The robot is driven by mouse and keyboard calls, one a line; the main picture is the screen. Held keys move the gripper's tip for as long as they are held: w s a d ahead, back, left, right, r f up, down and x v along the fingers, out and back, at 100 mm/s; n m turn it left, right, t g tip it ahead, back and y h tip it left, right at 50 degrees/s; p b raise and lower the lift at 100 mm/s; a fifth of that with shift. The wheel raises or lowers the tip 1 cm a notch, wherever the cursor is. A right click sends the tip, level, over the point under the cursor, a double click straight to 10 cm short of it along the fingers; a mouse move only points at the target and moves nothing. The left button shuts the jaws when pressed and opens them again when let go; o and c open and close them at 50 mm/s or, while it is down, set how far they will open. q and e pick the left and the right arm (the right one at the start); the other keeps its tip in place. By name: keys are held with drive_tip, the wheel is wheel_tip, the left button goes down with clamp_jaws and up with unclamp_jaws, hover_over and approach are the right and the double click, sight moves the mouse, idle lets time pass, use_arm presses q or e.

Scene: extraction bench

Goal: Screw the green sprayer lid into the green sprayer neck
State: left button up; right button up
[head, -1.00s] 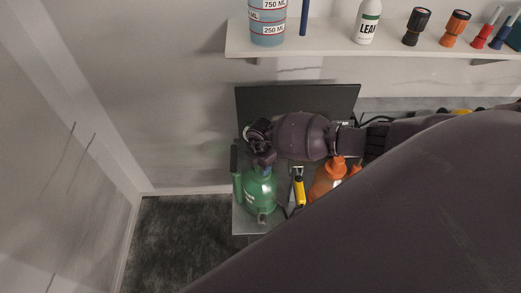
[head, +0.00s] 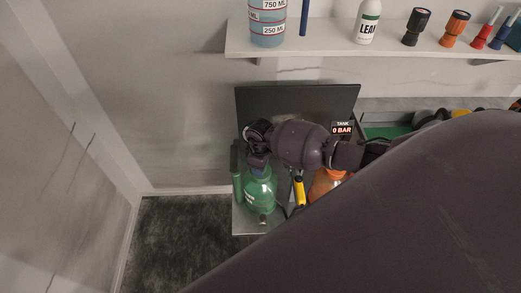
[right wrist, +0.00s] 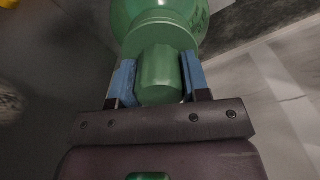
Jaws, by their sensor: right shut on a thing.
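The green sprayer (head: 261,194) stands on the grey bench at the left end. My right gripper (head: 258,165) is over its top. In the right wrist view my right gripper (right wrist: 158,82) has its blue fingers on either side of the green sprayer lid (right wrist: 160,72) and is shut on it. The lid is in line with the green sprayer neck (right wrist: 158,35) and appears to meet it. I cannot tell how deep it sits, as the joint is not clear. The left gripper is not in view.
An orange sprayer (head: 325,184) stands to the right, partly behind my arm. A yellow-handled tool (head: 299,191) lies between the sprayers. A display (head: 342,130) reads "TANK 0 BAR". A shelf (head: 330,46) with bottles is above.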

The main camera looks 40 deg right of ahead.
drive_tip(key=shift+a+m, duration=0.15)
drive_tip(key=shift+m, duration=0.85)
drive_tip(key=shift+w+a+r, duration=0.1)
drive_tip(key=shift+w, duration=0.05)
drive_tip(key=shift+m, duration=0.5)
drive_tip(key=shift+d, duration=0.2)
drive_tip(key=o, duration=1)
drive_tip(key=shift+o, duration=0.3)
drive_tip(key=shift+d, duration=0.1)
